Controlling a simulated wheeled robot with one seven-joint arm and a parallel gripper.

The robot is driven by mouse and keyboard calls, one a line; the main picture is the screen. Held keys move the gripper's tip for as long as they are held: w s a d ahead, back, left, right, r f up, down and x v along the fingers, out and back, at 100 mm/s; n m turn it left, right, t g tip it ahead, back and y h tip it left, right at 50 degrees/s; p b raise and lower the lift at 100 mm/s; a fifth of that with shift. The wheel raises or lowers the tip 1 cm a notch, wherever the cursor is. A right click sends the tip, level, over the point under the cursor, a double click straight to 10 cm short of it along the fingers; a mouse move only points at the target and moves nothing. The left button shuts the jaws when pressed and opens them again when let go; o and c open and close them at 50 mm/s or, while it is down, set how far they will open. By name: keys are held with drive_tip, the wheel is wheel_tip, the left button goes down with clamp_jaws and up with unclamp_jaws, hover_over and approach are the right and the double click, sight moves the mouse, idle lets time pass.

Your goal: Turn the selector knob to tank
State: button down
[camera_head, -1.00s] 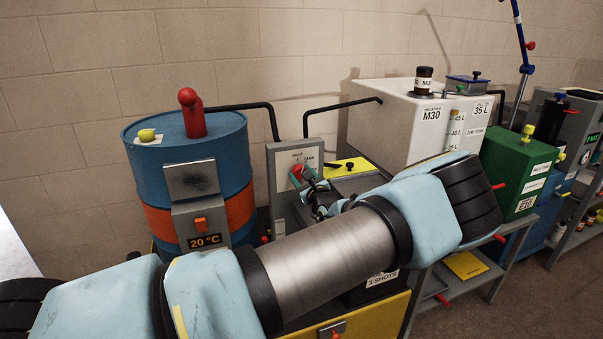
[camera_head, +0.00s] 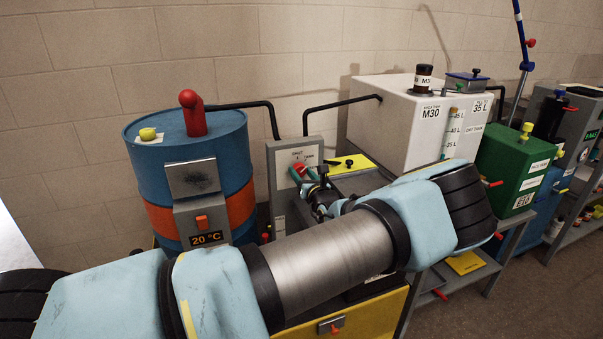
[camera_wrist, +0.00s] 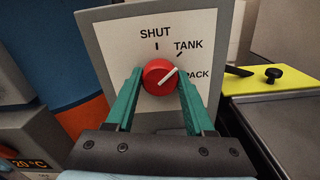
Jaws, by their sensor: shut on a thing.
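The selector is a red round knob (camera_wrist: 154,72) with a white pointer line, on a white dial plate (camera_wrist: 116,38) marked SHUT, TANK and PACK. The pointer slants to the upper right, roughly in line with the TANK tick; PACK lies lower right, partly hidden by a finger. My gripper (camera_wrist: 161,78) has its two green fingers on either side of the knob and is shut on it. In the head view the knob (camera_head: 298,168) shows small on the grey panel (camera_head: 280,198), with my gripper (camera_head: 301,173) at it.
A blue drum (camera_head: 228,140) with an orange band stands left of the panel. A white M30 tank (camera_head: 385,125) and a green tank (camera_head: 505,160) stand to the right. Black pipes (camera_head: 250,106) run behind. A yellow plate (camera_head: 353,163) lies just right of the panel.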

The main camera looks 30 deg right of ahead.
drive_tip(key=shift+f, duration=0.1)
drive_tip(key=shift+c, duration=1.3)
unclamp_jaws()
drive_tip(key=shift+s, duration=0.1)
drive_tip(key=s+a+b, duration=0.1)
drive_tip(key=s+b, duration=0.2)
drive_tip(key=s, duration=0.7)
drive_tip(key=shift+s+a, duration=0.2)
drive_tip(key=shift+s, duration=0.05)
